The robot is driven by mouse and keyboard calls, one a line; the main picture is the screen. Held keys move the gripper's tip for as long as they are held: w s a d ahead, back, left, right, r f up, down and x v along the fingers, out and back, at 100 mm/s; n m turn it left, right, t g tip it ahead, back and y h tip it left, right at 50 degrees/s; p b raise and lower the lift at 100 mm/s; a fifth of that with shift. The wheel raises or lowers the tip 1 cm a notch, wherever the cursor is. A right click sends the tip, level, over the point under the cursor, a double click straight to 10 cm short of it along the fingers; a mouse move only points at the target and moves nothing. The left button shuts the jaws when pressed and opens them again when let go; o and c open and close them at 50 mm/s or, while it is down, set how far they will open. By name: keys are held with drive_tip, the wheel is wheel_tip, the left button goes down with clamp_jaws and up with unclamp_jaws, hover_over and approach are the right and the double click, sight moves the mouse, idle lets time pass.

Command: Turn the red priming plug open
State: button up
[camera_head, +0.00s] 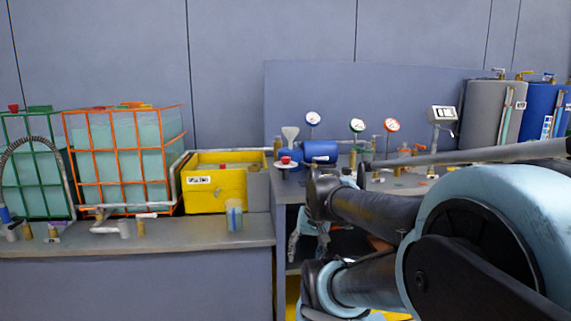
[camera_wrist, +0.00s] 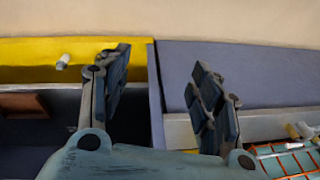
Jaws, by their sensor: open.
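A small red knob (camera_head: 286,160), which looks like the priming plug, sits beside the blue cylindrical pump body (camera_head: 320,152) on the bench in the head view. A white funnel-like piece (camera_head: 290,134) stands just behind it. My gripper (camera_head: 310,243) hangs in front of and below the bench top there, apart from the knob and partly hidden by my arm. In the wrist view my gripper (camera_wrist: 160,82) has its two dark fingers spread wide with nothing between them. The red knob is not visible in the wrist view.
A yellow bin (camera_head: 215,195) and a cup (camera_head: 234,216) stand left of the pump. Orange-caged (camera_head: 125,211) and green-caged (camera_head: 42,218) tanks are farther left. Gauges (camera_head: 357,126) stand behind; grey (camera_head: 491,115) and blue (camera_head: 540,112) drums are at right. My arm covers the right foreground.

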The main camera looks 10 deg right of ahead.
drive_tip(key=w+a+r+m+t+y, duration=0.1)
drive_tip(key=w+a+r+m+y, duration=0.15)
drive_tip(key=w, duration=0.35)
drive_tip(key=w+a+r+m+t+y, duration=0.1)
drive_tip(key=w+a+r+m+y, duration=0.1)
drive_tip(key=w+m, duration=0.25)
drive_tip(key=m+t+y, duration=0.4)
drive_tip(key=m+t, duration=0.7)
drive_tip(key=m, duration=0.9)
approach(289, 161)
drive_tip(key=x, duration=1.2)
drive_tip(key=shift+w+a, duration=0.1)
drive_tip(key=shift+a, duration=0.05)
drive_tip(key=c, duration=1.1)
